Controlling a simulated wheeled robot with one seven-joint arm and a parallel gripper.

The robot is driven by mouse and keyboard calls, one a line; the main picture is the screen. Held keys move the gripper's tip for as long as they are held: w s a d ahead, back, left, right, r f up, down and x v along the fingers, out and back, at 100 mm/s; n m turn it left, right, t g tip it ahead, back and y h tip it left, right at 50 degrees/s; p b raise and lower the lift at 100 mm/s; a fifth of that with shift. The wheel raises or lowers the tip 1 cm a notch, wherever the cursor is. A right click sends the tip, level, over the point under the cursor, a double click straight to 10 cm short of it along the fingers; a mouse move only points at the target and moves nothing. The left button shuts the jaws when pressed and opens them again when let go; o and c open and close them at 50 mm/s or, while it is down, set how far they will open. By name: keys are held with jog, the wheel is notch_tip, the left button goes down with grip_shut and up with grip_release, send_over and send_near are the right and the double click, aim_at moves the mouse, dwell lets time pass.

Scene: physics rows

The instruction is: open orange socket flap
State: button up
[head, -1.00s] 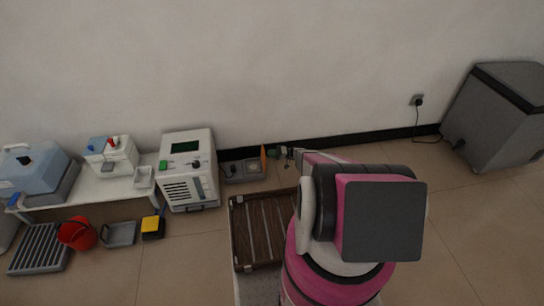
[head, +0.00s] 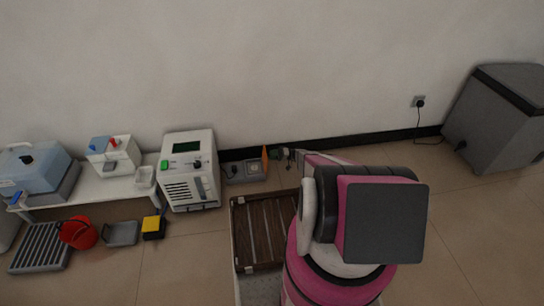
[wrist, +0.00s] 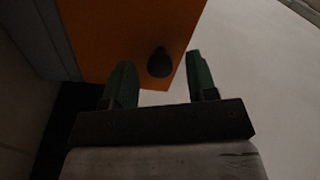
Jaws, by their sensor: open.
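The orange flap (head: 265,157) stands up from the right part of a low grey socket box (head: 233,179) by the wall and shows as a thin upright strip. A pale socket face (head: 254,168) shows uncovered to its left. In the wrist view the flap (wrist: 110,35) fills the upper middle, with a dark round knob (wrist: 160,63) near its lower right corner. My gripper (wrist: 160,75) is open, its green fingers apart, with the knob between and slightly beyond the tips. Contact cannot be told. In the head view my gripper (head: 282,153) is just right of the flap.
A white machine (head: 190,170) stands left of the box. A brown slatted crate (head: 238,232) lies in front of it. A dark skirting (head: 350,141) runs behind along the wall. A grey cabinet (head: 497,115) stands far right, with open floor before it.

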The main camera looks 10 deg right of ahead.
jog(key=d+f, duration=0.1)
jog(key=d, duration=0.9)
jog(key=shift+d+f, duration=0.15)
jog(key=shift+d, duration=0.05)
jog(key=s+a+r+m+g+h, duration=0.1)
jog(key=s+a+r+g+h, duration=0.1)
jog(key=s+a+r+h, duration=0.65)
jog(key=s+a+r+m+g+h, duration=0.1)
jog(key=s+a+r, duration=0.35)
jog(key=r, duration=0.95)
jog(key=s+d+r+m+t+h, duration=0.1)
jog(key=s+r+h, duration=0.9)
jog(key=s+r, duration=1)
jog(key=shift+s+d+r+m+t, duration=0.25)
jog(key=shift+r+m+t, duration=0.45)
jog(key=shift+t, duration=0.4)
